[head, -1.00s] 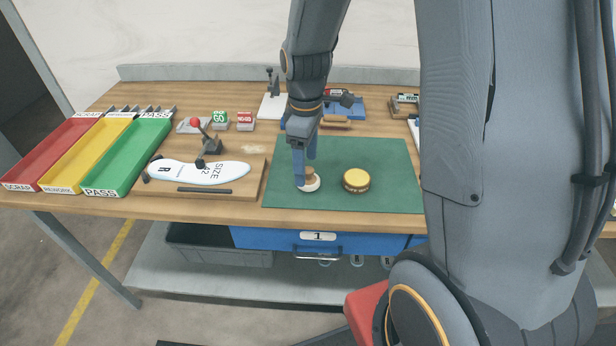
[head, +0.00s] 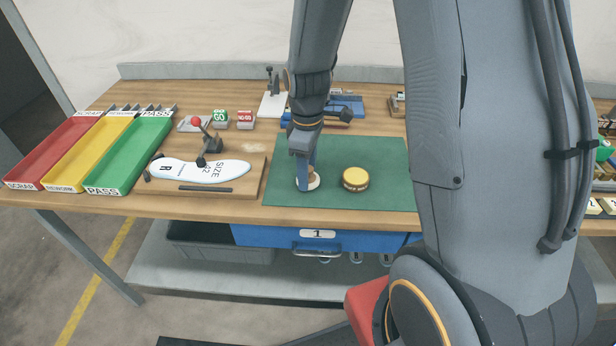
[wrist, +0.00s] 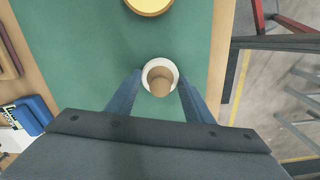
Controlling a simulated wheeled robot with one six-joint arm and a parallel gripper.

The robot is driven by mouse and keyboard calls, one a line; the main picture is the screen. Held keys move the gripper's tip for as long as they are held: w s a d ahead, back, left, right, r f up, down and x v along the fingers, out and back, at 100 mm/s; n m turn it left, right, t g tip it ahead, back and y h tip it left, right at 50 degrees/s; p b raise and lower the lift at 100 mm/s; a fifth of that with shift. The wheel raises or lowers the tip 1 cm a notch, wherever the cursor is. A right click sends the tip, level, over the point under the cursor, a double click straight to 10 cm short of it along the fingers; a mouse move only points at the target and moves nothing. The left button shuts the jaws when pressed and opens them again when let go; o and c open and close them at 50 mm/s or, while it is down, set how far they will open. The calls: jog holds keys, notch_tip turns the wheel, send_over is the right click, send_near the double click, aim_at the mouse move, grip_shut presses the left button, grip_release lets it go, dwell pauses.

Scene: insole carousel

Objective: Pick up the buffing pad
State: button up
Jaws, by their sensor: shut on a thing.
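The buffing pad, a white round pad (head: 315,184) with a wooden knob, stands on the green mat (head: 385,195). In the wrist view its tan knob (wrist: 160,79) sits between my two blue fingers, with the white rim showing around it. My gripper (head: 306,178) is shut on the knob from above. The fingers hide part of the pad in the head view. I cannot see any gap between pad and mat.
A round yellow-topped tin (head: 355,179) stands on the mat just right of the pad. To the left, a white insole (head: 200,171) lies on a wooden board. Red, yellow and green trays (head: 130,155) stand at far left. The mat around the pad is otherwise clear.

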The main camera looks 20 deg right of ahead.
jog(key=shift+r, duration=0.1)
jog(key=shift+r+b, duration=0.95)
jog(key=shift+r, duration=4)
jog(key=o, duration=0.4)
jog(key=c, duration=0.3)
